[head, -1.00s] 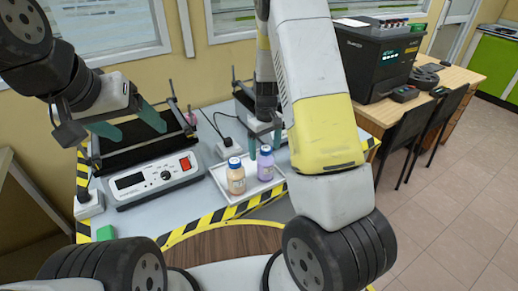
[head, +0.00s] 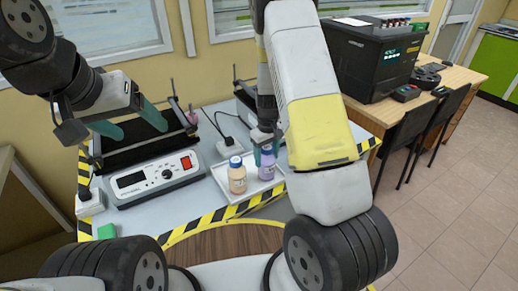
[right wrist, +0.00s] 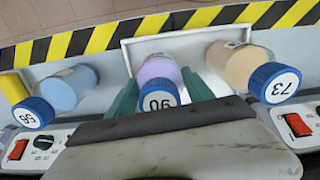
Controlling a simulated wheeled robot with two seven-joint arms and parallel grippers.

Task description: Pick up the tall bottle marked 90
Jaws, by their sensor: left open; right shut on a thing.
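The bottle marked 90 (right wrist: 160,85) has a purple body and a blue cap. It stands on the white tray, and it also shows in the head view (head: 267,168). My right gripper (head: 264,153) is shut on it, with one green finger on each side in the right wrist view (right wrist: 162,92). A beige bottle marked 73 (head: 237,179) stands beside it; it also shows in the right wrist view (right wrist: 245,68). My left gripper (head: 130,122) is open and empty above the dark device at the left.
The white tray (head: 248,199) lies on the grey bench. A blue bottle marked 56 (right wrist: 70,88) shows at the left of the right wrist view. A heater with a red switch (head: 155,178) stands left of the tray. A black machine (head: 375,60) sits on a wooden desk.

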